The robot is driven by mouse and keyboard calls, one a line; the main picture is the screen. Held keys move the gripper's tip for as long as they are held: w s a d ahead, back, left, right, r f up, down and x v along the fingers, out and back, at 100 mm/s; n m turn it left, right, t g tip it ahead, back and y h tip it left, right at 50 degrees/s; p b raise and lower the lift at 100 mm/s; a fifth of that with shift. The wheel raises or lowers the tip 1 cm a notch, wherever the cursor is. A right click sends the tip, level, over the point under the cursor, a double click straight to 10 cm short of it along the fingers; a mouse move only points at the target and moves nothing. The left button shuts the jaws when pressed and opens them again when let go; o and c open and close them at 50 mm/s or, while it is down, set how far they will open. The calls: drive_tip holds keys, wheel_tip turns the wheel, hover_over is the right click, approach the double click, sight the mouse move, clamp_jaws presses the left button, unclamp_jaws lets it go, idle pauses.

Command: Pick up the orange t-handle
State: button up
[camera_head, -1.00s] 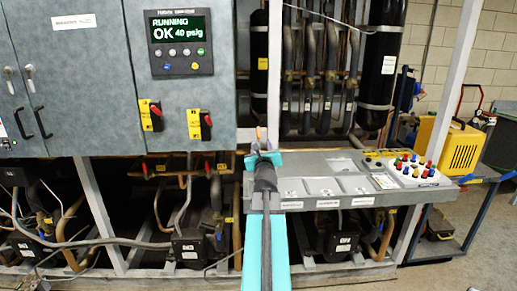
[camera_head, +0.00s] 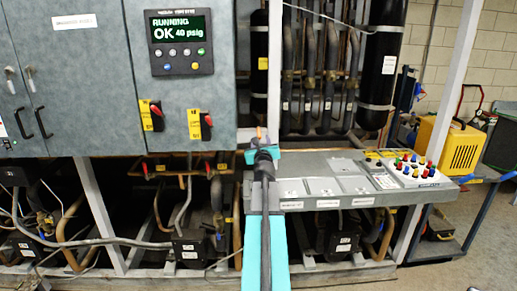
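My gripper (camera_head: 261,150) is in the middle of the view, at the left end of the grey shelf (camera_head: 310,164) on the rack. I see it from behind, beyond my teal and black arm. A small orange piece (camera_head: 259,133) shows just above the gripper. It may be part of the orange t-handle, but it is too small to be sure. My gripper and arm hide whatever lies directly behind them. I cannot tell whether the fingers are open or shut, or whether they touch the orange piece.
A grey cabinet (camera_head: 95,100) with a display panel (camera_head: 180,42) and red-and-yellow switches (camera_head: 200,124) stands at left. Vertical pipes (camera_head: 331,75) rise behind the shelf. A white box with coloured knobs (camera_head: 412,172) sits at the shelf's right end. A yellow machine (camera_head: 455,145) stands farther right.

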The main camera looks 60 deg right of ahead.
sight(260, 138)
drive_tip(key=shift+x, duration=1.7)
drive_tip(key=shift+x, duration=2.55)
drive_tip(key=shift+r, duration=0.1)
clamp_jaws()
